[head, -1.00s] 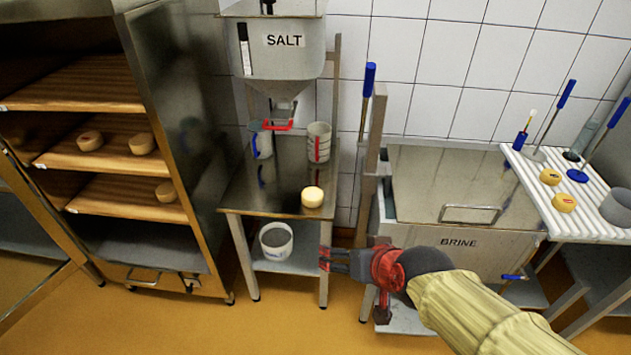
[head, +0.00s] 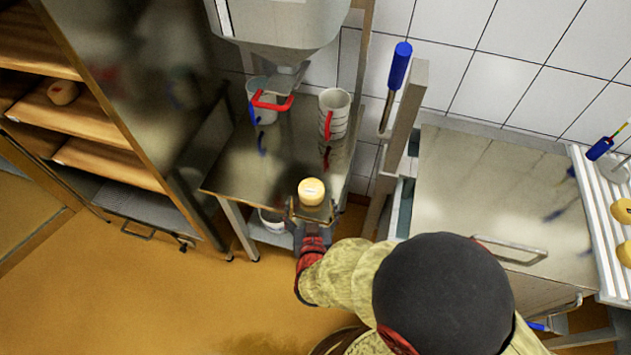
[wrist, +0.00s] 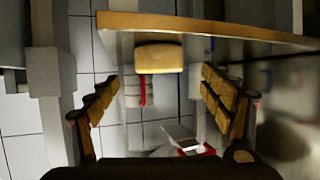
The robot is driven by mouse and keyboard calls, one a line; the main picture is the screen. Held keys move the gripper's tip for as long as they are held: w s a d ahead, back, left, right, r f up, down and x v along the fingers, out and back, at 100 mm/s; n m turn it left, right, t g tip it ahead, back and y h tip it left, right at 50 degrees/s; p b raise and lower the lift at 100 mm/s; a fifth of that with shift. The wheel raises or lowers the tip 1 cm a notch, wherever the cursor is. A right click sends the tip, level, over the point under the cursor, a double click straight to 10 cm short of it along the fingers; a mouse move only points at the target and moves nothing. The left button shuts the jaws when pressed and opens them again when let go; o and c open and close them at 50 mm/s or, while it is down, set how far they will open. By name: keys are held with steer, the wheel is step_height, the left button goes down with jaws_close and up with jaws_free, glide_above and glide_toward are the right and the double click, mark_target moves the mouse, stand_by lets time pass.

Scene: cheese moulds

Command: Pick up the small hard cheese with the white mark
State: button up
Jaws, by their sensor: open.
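A small round yellow cheese (head: 311,191) with a paler top stands at the front edge of the steel table (head: 229,178) under the salt hopper. In the wrist view, which looks upside down, the cheese (wrist: 159,58) lies ahead, centred between the spread fingers of the gripper (wrist: 160,85). Clear gaps show on both sides, so nothing is held.
A jug with a red handle (head: 333,112) and another jug (head: 262,98) stand behind the cheese. The salt hopper (head: 275,25) hangs above them. A post (head: 405,115) and the brine tank (head: 480,185) are on the right. More cheeses (head: 622,211) sit at the far right.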

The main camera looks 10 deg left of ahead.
mark_target(312, 196)
steer(key=b+x, duration=0.2)
steer(key=x, duration=0.4)
steer(key=shift+w+f+b, duration=0.1)
steer(key=shift+b, duration=0.25)
steer(key=shift+w+a, duration=0.1)
steer(key=shift+w, duration=0.25)
steer(key=shift+c, duration=0.4)
steer(key=c, duration=1.1)
steer(key=shift+c, duration=0.2)
